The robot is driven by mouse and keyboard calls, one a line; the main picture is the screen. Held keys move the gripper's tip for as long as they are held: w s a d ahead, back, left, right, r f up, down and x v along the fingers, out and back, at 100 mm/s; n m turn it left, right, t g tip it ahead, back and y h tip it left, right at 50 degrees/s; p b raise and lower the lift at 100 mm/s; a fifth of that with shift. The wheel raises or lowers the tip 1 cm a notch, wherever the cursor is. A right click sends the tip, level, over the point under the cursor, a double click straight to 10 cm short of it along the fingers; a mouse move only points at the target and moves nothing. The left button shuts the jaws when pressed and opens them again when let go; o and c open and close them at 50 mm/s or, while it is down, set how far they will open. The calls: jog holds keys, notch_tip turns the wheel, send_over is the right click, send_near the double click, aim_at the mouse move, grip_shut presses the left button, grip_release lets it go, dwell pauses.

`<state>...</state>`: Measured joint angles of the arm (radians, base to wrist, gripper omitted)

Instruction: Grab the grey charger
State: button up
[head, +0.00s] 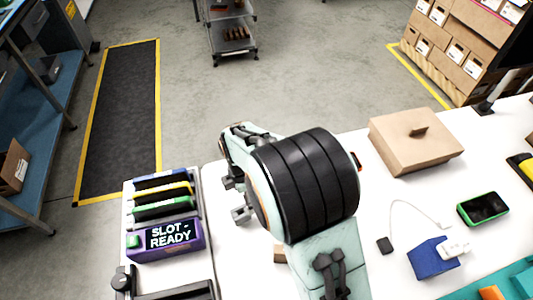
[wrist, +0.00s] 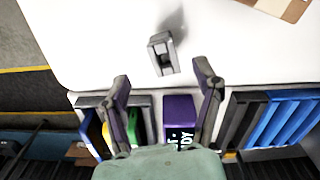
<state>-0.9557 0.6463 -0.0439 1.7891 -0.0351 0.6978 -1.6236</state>
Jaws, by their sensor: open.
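A light grey slotted piece (wrist: 163,53) lies on the table just past the fingertips in the wrist view.
A blue box (head: 433,259) with a white plug piece (head: 456,248) stands right of the charger. A phone with a green rim (head: 483,207) and a cardboard box (head: 416,140) lie farther right and behind. A purple SLOT-READY unit (head: 165,239) sits at the left.

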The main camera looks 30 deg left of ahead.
aim_at(241, 214)
jog(key=shift+s+a+f, duration=0.3)
jog(key=shift+s+f, duration=0.05)
jog(key=shift+s, duration=0.25)
jog(key=shift+s+f, duration=0.1)
jog(key=shift+f, duration=3.1)
grip_shut()
